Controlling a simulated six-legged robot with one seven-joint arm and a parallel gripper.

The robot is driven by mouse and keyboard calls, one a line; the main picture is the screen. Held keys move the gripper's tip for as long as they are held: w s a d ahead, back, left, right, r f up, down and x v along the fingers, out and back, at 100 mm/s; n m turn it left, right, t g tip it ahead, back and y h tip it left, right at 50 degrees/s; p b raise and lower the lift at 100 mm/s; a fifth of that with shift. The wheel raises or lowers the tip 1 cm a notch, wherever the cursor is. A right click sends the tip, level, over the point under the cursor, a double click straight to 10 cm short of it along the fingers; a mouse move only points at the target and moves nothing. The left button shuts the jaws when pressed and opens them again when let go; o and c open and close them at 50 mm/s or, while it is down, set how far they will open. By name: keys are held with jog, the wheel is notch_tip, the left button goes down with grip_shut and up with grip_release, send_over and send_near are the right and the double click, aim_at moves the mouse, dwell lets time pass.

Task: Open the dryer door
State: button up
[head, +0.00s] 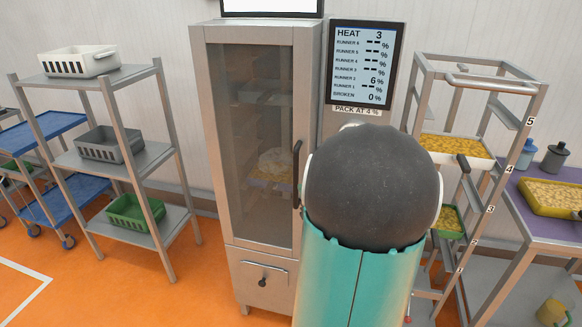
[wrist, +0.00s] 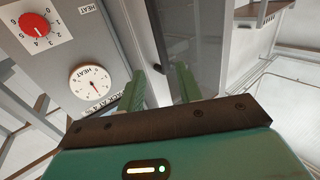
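The dryer (head: 313,60) is a tall grey cabinet with a glass-fronted door (head: 235,130), which looks closed. Its black upright handle (head: 297,165) is on the door's right side, partly hidden by my arm. Behind the glass, a pale heap is dimly visible. In the wrist view, my gripper (wrist: 160,76) has its two green fingers apart. A dark bar, seemingly the handle (wrist: 159,66), shows between and beyond the fingertips. I cannot tell whether the fingers touch it. The dark glass (wrist: 193,40) is beyond the right finger. In the head view, my arm hides the gripper.
A heat display (head: 361,65) is right of the dryer. A grey shelf rack (head: 105,78) with bins stands left. A rack (head: 480,78) with yellow-filled trays and a purple table (head: 535,205) stand right. Orange floor (head: 90,285) is open at front left.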

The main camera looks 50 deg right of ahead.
aim_at(296, 167)
jog(key=x, duration=1.2)
jog(key=shift+w, duration=0.15)
jog(key=shift+r, duration=0.1)
grip_shut()
